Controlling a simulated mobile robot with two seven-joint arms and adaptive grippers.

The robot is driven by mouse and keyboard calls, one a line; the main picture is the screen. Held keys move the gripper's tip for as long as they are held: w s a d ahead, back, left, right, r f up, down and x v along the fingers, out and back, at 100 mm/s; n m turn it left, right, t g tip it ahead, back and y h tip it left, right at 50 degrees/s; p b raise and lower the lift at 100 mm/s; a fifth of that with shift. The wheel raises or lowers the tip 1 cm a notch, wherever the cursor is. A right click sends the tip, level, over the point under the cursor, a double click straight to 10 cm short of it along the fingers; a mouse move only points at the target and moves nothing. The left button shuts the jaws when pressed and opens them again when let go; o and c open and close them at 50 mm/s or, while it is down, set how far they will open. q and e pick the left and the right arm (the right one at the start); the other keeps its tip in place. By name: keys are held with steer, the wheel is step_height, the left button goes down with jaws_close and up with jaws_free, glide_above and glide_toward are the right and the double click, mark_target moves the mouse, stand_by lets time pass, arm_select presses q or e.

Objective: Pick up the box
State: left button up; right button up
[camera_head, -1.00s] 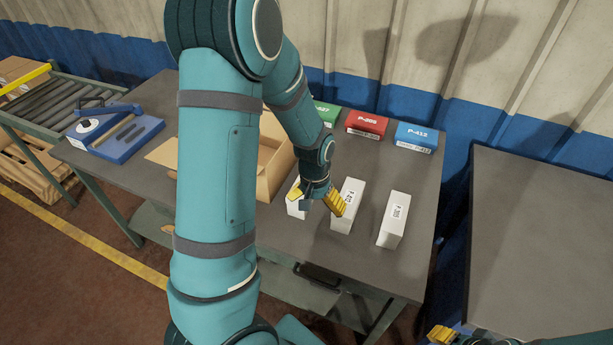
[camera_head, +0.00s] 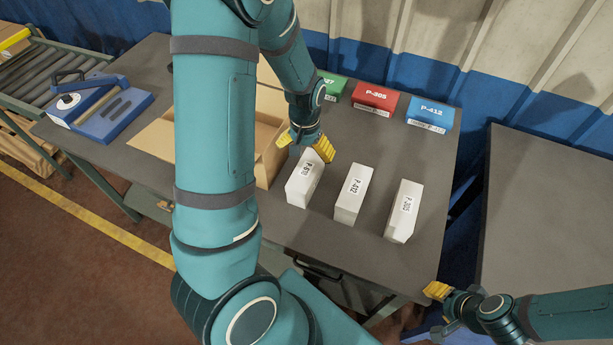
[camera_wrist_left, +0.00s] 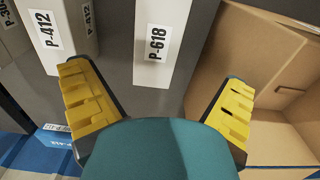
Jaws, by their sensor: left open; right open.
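Three white boxes stand in a row on the grey table: the left box (camera_head: 304,179), the middle box labelled P-412 (camera_head: 351,196) and the right box (camera_head: 402,212). In the left wrist view the left box (camera_wrist_left: 160,45) reads P-618, and the P-412 box (camera_wrist_left: 48,30) stands beside it. My left gripper (camera_head: 309,147) is open and empty, just behind the left box in the head view. In the wrist view its yellow fingers (camera_wrist_left: 158,105) are spread with the P-618 box ahead, between them. My right gripper (camera_head: 437,292) is low at the right, by the table's front edge, away from the boxes.
An open cardboard carton (camera_head: 267,148) stands left of the white boxes, close to my left gripper. Green (camera_head: 331,86), red (camera_head: 375,97) and blue (camera_head: 429,113) boxes line the back. A blue tool (camera_head: 99,108) lies at far left. Another grey table (camera_head: 550,210) is at right.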

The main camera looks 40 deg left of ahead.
mark_target(306, 169)
arm_select(q)
steer(key=shift+d+f+b, duration=0.2)
steer(key=shift+f+b, duration=0.2)
steer(key=shift+f, duration=3.45)
steer(key=c, duration=1.4)
